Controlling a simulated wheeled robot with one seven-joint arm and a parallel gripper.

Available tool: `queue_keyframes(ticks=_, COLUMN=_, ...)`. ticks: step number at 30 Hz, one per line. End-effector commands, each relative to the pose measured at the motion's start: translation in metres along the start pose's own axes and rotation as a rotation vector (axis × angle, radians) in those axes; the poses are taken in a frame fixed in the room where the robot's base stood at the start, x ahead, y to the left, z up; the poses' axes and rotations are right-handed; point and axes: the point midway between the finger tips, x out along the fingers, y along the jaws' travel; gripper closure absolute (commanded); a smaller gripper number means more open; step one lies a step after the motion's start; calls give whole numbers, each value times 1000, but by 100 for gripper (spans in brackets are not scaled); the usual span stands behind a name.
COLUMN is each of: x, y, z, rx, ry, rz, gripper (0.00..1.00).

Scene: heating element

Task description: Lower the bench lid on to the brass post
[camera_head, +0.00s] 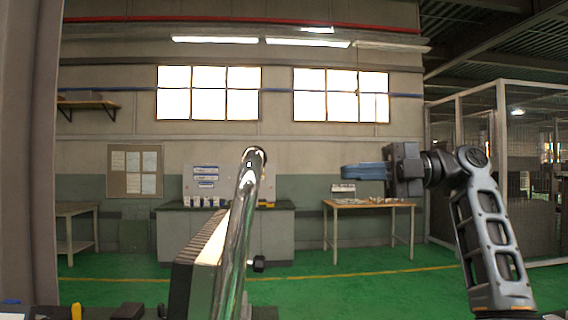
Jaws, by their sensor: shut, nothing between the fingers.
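The bench lid (186,284) stands raised in the middle foreground, seen nearly edge-on, with a ribbed pale face. A bent chrome tube (238,222) rises along its right side and curves over at the top; it looks like the lid's handle. My gripper (345,171) is to the right of the lid and tube, held high and pointing left. Its blue fingers are shut and empty, and it appears apart from the tube. I cannot make out the brass post for sure.
A small yellow object (76,311) and dark items show along the bottom edge. A grey counter (270,232) with small cups, a wooden table (345,206) and another table (76,210) stand far back. A wire cage (470,200) is at right. Green floor between is open.

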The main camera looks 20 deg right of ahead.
Motion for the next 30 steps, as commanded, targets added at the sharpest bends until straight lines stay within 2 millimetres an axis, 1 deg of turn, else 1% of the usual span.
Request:
queue_keyframes(ticks=1, x=-5, y=12, z=-6, rx=-46, ry=20, rz=-14, gripper=100)
queue_keyframes(ticks=3, x=-9, y=22, z=-12, rx=-91, ry=43, rz=-27, gripper=100)
queue_keyframes(ticks=7, x=-10, y=29, z=-16, rx=-126, ry=60, rz=-37, gripper=100)
queue_keyframes(ticks=11, x=2, y=29, z=-18, rx=-126, ry=63, rz=-38, gripper=100)
queue_keyframes(ticks=14, x=19, y=30, z=-19, rx=-125, ry=63, rz=-38, gripper=100)
queue_keyframes(ticks=24, x=85, y=27, z=-22, rx=-123, ry=62, rz=-38, gripper=100)
queue_keyframes(ticks=27, x=102, y=27, z=-24, rx=-123, ry=62, rz=-37, gripper=100)
queue_keyframes(ticks=30, x=114, y=26, z=-24, rx=-124, ry=60, rz=-36, gripper=100)
